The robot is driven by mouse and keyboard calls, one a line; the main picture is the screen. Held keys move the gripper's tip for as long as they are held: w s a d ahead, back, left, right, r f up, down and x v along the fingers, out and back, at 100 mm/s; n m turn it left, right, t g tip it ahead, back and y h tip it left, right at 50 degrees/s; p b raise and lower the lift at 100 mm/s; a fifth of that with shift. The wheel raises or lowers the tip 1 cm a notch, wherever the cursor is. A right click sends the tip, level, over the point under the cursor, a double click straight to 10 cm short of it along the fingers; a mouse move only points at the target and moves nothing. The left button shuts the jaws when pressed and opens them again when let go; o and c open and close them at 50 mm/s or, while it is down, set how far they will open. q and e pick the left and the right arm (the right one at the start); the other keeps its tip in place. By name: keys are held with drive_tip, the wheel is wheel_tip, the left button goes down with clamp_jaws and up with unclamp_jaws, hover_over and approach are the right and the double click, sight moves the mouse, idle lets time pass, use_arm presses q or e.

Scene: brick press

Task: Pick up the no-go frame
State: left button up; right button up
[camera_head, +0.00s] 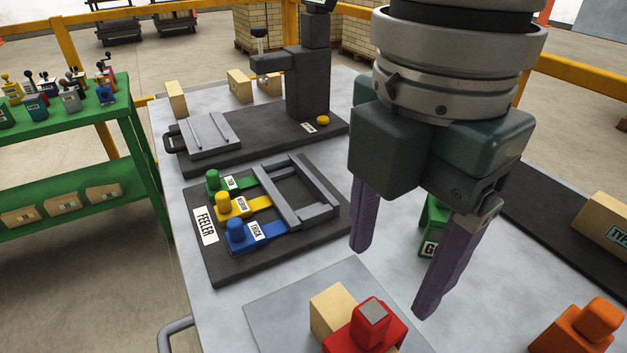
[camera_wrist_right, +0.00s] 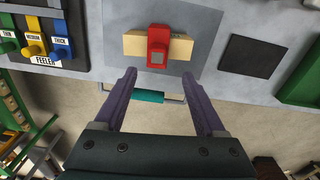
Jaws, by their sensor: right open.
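The no-go frame appears to be the red frame (camera_head: 378,333) near the bottom of the head view; no lettering on it is readable. It sits across a tan brick (camera_head: 328,312) on a grey plate. In the right wrist view the red frame (camera_wrist_right: 158,40) straddles the middle of the brick (camera_wrist_right: 181,48), which sticks out on both sides. My right gripper (camera_head: 393,278) is open and empty, with purple fingers pointing down. In the wrist view its fingertips (camera_wrist_right: 159,73) are apart from the red frame, one on either side of its line. My left gripper is not in view.
A green frame (camera_head: 432,215) marked "G" stands partly hidden behind my right gripper. The feeler board (camera_head: 232,268) and a dark press stand (camera_head: 308,80) lie to the left and back. An orange block (camera_head: 580,330) is at the right. A dark pad (camera_wrist_right: 252,57) lies beside the plate.

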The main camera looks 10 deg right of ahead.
sight(373, 311)
drive_tip(key=shift+w+d+f, duration=0.1)
drive_tip(key=shift+f, duration=0.5)
wheel_tip(373, 311, down, 3)
drive_tip(key=shift+f, duration=0.1)
drive_tip(key=f, duration=0.5)
drive_tip(key=shift+w+a+f, duration=0.1)
drive_tip(key=shift+a+f, duration=0.1)
drive_tip(key=shift+f, duration=0.1)
clamp_jaws()
idle(0.6)
